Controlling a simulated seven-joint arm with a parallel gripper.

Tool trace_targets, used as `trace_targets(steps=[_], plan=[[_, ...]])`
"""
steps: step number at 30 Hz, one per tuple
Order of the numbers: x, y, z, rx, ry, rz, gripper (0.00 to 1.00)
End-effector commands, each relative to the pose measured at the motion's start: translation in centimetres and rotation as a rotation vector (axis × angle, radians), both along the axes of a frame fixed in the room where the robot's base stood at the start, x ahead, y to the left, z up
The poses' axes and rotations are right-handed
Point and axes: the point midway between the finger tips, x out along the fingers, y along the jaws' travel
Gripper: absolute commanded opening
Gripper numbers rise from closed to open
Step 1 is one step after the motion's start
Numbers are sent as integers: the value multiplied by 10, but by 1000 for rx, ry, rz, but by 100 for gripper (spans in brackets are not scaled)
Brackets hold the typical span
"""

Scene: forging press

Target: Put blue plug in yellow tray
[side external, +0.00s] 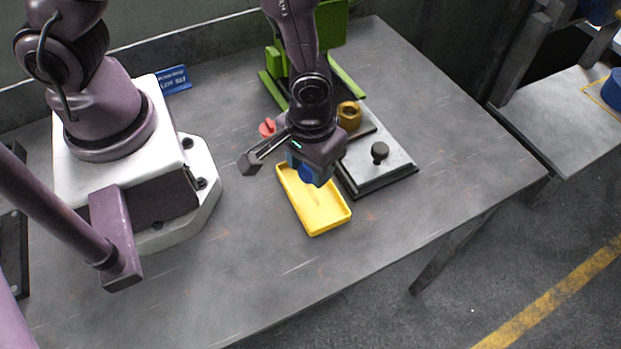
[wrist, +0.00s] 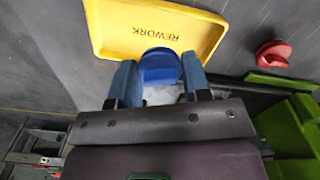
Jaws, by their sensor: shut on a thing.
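The blue plug (wrist: 160,66) is held between the two blue fingers of my gripper (wrist: 158,82) in the wrist view. It also shows in the side view (side external: 308,174), partly hidden by my gripper (side external: 304,168). The yellow tray (side external: 322,215) lies on the table, and the plug is over its back end in the side view. In the wrist view the yellow tray (wrist: 112,22) is marked "REWORK", and the plug overlaps its near edge. I cannot tell how high the plug is above the tray.
A dark-edged plate with a black knob (side external: 379,151) stands right of the tray. A brass-coloured part (side external: 349,115) and a red piece (side external: 267,127) are behind. A green press (side external: 335,30) stands at the back. The table (side external: 420,100) is clear at the front and right.

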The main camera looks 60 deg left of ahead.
Motion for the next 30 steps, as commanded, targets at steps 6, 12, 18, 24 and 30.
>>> trace_targets(steps=[6, 12, 18, 24, 30], plan=[[-1, 1, -25, 2, 4, 2, 18], [0, 0, -40, 0, 1, 3, 18], [0, 0, -39, -1, 0, 3, 18], [0, 0, -42, -1, 0, 3, 58], [0, 0, -42, 0, 0, 3, 69]])
